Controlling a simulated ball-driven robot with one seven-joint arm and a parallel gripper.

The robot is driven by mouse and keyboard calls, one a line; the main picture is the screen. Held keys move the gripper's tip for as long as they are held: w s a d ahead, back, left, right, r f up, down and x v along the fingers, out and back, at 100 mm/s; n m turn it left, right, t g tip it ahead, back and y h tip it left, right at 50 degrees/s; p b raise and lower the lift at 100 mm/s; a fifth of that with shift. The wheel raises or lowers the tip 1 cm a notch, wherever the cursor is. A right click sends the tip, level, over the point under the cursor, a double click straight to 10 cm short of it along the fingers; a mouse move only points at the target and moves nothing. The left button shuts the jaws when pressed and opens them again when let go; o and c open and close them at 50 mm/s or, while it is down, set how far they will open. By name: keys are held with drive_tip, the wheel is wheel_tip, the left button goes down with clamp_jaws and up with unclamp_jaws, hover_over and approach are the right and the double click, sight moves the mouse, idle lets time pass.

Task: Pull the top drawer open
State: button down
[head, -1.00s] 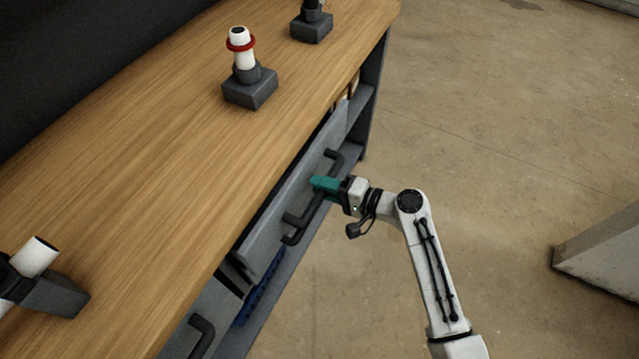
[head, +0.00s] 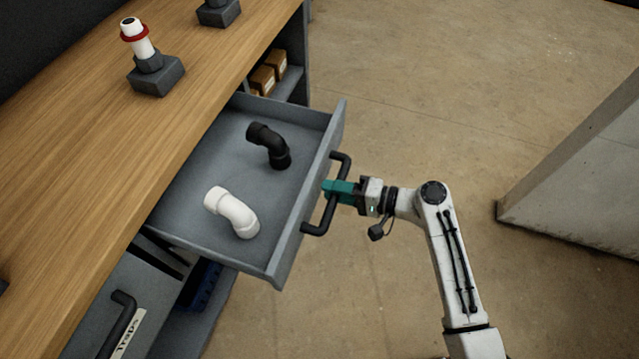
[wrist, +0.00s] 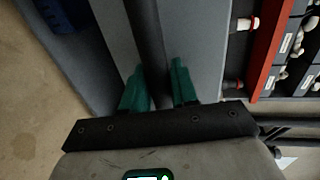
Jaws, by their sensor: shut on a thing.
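The top drawer (head: 181,213) is pulled well out from under the wooden workbench. A black pipe elbow (head: 268,146) and a white pipe elbow (head: 232,212) lie inside it. Its black bar handle (head: 319,227) is on the outer front face. My gripper (head: 328,190), with green fingers, is shut on the handle near its middle. In the wrist view the handle bar (wrist: 148,45) runs between the two green fingertips of my gripper (wrist: 159,85).
The wooden benchtop (head: 60,180) carries a dark block (head: 157,77) with a white, red-ringed fitting. Small brown boxes (head: 263,78) sit on a shelf below. A lower drawer handle (head: 118,325) is at the bottom left. A pale concrete block (head: 590,190) stands at right; floor between is clear.

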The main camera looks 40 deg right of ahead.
drive_tip(key=shift+s+d+f, duration=0.1)
drive_tip(key=shift+s+d, duration=0.4)
drive_tip(key=shift+s, duration=0.15)
drive_tip(key=shift+s+d, duration=0.45)
drive_tip(key=shift+s, duration=0.2)
drive_tip(key=c, duration=1)
unclamp_jaws()
drive_tip(key=shift+w, duration=0.1)
drive_tip(key=v, duration=1)
drive_tip(key=shift+s+d+b, duration=0.15)
drive_tip(key=shift+s+b, duration=0.15)
drive_tip(key=shift+s, duration=0.05)
